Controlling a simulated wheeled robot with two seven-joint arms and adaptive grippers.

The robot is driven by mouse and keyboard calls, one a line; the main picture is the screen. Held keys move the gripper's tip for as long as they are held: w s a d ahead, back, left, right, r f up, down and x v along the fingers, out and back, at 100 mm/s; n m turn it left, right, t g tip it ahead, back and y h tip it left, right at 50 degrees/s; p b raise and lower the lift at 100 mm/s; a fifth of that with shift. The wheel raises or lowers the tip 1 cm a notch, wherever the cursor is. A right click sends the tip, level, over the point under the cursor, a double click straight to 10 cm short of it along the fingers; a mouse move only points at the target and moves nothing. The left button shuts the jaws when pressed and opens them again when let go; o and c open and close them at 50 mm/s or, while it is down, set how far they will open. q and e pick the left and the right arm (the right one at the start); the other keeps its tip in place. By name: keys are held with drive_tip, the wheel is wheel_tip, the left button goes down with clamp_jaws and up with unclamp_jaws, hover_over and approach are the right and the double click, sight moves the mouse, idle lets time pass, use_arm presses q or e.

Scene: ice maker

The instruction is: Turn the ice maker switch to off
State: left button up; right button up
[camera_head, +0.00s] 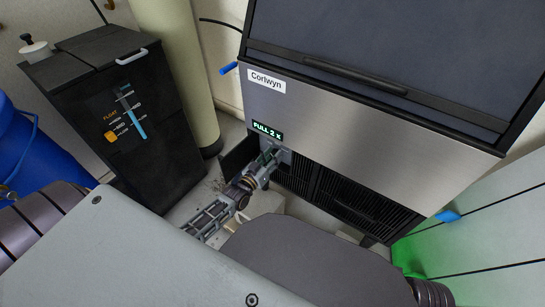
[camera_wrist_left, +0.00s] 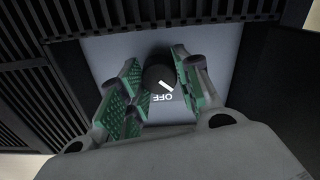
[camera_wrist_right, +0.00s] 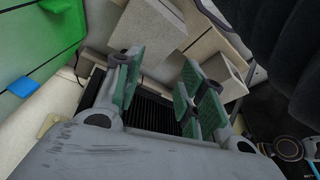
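The ice maker (camera_head: 350,130) has a steel front, a "Corlwyn" label and a lit green display (camera_head: 267,131). Its switch is a round black knob (camera_wrist_left: 158,70) with a white mark, on a pale panel in the left wrist view. The mark slants to the lower right. An upside-down OFF label (camera_wrist_left: 162,97) sits just below the knob. My left gripper (camera_wrist_left: 160,82) has its green-padded fingers on either side of the knob; whether they press on it I cannot tell. In the head view it (camera_head: 268,156) reaches the panel below the display. My right gripper (camera_wrist_right: 160,80) is open and empty.
A black water unit (camera_head: 110,110) and a pale column (camera_head: 180,60) stand left of the ice maker. A blue barrel (camera_head: 30,150) is at the far left. Black vent slats (camera_head: 350,200) lie right of the switch panel. A green-lit cabinet (camera_head: 480,230) is at the right.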

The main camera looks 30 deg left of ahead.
use_arm(q)
drive_tip(key=c, duration=0.3)
drive_tip(key=shift+c, duration=0.2)
use_arm(e)
drive_tip(key=shift+w+r, duration=0.3)
drive_tip(key=shift+w, duration=0.15)
use_arm(q)
drive_tip(key=shift+m+p, duration=0.7)
drive_tip(key=shift+p, duration=0.2)
drive_tip(key=shift+r+m+p, duration=0.1)
drive_tip(key=shift+m+p, duration=1.75)
drive_tip(key=shift+m, duration=0.35)
drive_tip(key=shift+d+m+p, duration=0.1)
drive_tip(key=shift+m+p, duration=0.6)
drive_tip(key=shift+m, duration=0.8)
use_arm(e)
wheel_tip(320, 180, down, 10)
drive_tip(key=s+d+g+h, duration=0.1)
drive_tip(key=shift+s+d+r+g, duration=0.25)
drive_tip(key=shift+s+d+g, duration=0.15)
drive_tip(key=shift+f, duration=0.15)
